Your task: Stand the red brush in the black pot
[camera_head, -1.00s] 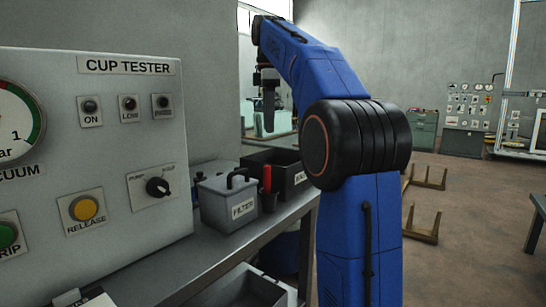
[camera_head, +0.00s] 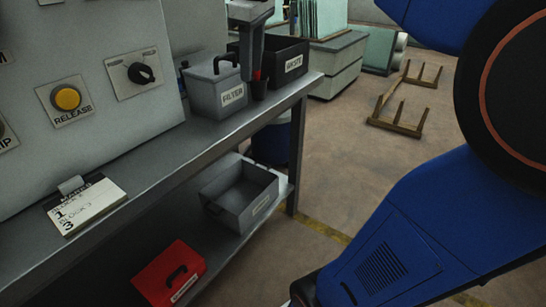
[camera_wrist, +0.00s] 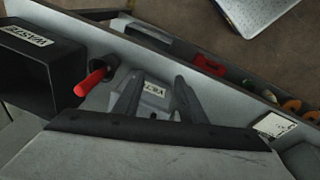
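The red brush (camera_wrist: 93,83) stands in the small black pot (camera_head: 259,90), its handle sticking up out of the rim. In the wrist view the handle slants out of the pot (camera_wrist: 104,68); whether it truly leans I cannot tell. In the head view most of the brush is hidden behind my gripper (camera_head: 252,58), with only a little red showing. In the wrist view my gripper (camera_wrist: 157,98) is open, fingers apart and empty. The brush is left of both fingers, outside the gap.
The grey filter box (camera_head: 215,92) stands left of the pot, and the black waste box (camera_head: 290,62) right of it. The tester panel (camera_head: 90,90) backs the bench. A notepad (camera_head: 88,208) lies near the bench edge. A grey tray (camera_head: 240,203) and red box (camera_head: 168,276) sit below.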

